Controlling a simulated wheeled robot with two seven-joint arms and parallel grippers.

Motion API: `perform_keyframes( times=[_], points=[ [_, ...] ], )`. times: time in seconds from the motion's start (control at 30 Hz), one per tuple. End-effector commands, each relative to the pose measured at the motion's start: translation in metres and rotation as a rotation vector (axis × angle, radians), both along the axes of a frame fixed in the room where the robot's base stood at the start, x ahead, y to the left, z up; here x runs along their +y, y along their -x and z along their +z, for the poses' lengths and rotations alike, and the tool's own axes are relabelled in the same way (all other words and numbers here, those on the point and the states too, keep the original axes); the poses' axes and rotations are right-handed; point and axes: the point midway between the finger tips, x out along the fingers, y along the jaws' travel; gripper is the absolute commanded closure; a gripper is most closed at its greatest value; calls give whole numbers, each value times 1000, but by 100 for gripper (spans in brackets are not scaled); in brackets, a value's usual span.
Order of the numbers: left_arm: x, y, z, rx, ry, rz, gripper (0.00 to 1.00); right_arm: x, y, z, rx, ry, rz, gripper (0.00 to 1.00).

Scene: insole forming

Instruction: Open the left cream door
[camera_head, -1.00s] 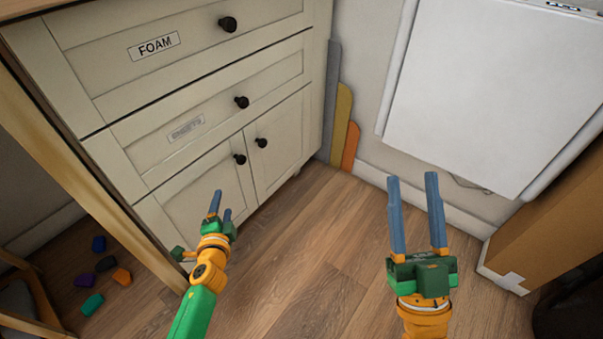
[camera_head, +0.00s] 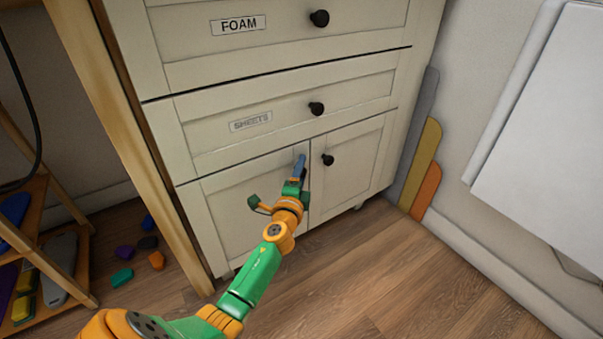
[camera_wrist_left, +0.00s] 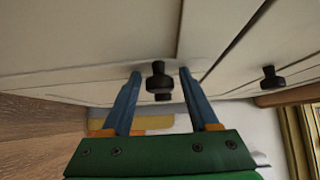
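The left cream door (camera_head: 235,205) is shut, low on the cream cabinet, and also shows in the left wrist view (camera_wrist_left: 85,85). Its dark round knob (camera_wrist_left: 159,82) stands between the two blue fingers of my left gripper (camera_wrist_left: 160,88), with a gap on both sides. In the head view my left gripper (camera_head: 299,168) is at the door's upper right corner and hides the knob. The left gripper is open. The right cream door (camera_head: 350,160) is shut, with its own dark knob (camera_head: 328,160). My right gripper is out of view.
Above the doors are two shut drawers, the FOAM drawer (camera_head: 280,30) and the SHEETS drawer (camera_head: 290,118). Coloured boards (camera_head: 425,175) lean right of the cabinet. A wooden shelf (camera_head: 75,285) stands at left, near small coloured pieces (camera_head: 145,242). The floor (camera_head: 400,280) in front is clear.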

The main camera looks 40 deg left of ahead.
Motion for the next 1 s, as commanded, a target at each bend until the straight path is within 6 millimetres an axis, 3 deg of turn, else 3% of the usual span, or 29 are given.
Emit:
perform_keyframes(
  times=[0.03,0.2,1.0],
  points=[
    [0,0,0,0,0,0,56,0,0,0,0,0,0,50],
    [0,0,0,0,0,0,100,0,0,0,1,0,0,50],
    [-1,0,0,0,1,-1,100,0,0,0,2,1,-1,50]
  ],
)
